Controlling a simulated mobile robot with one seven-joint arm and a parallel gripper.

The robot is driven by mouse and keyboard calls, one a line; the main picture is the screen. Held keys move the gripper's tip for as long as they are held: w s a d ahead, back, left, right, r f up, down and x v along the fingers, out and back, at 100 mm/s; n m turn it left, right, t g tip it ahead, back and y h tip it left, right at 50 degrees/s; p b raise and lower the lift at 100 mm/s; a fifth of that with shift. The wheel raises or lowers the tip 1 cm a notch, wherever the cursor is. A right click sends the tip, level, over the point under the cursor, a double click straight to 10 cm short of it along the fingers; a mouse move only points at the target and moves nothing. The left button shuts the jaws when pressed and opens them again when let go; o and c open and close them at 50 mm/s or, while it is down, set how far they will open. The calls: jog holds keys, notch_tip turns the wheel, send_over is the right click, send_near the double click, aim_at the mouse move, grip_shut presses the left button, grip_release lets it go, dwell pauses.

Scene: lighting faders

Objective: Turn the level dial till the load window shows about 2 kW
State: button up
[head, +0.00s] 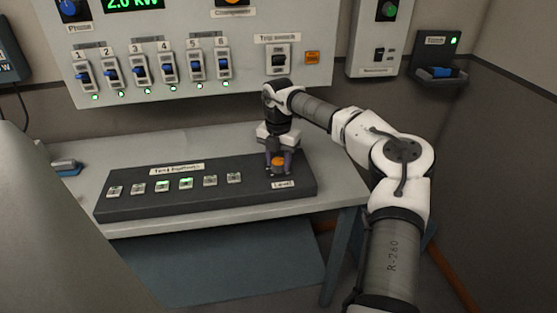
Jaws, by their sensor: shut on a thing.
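The level dial (278,161) is an orange knob at the right end of the dark test console, above a small white label reading "Level" (283,184). My gripper (278,166) points down over the dial and is shut on it, with a finger on each side. The fingers and wrist hide part of the knob, and I cannot make out a pointer mark. The load window (133,3) is at the top of the wall panel, cut off by the picture edge. Its green digits read about 2.0 kW.
The wall panel above holds a row of numbered blue switches (140,74) with green lamps. A blue object (66,168) lies at the table's left.

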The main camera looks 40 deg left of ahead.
aim_at(279, 161)
dwell(0.3)
jog(key=o, duration=1)
jog(key=shift+r, duration=0.15)
notch_tip(279, 161, up, 14)
jog(key=b, duration=0.2)
jog(key=shift+f, duration=0.2)
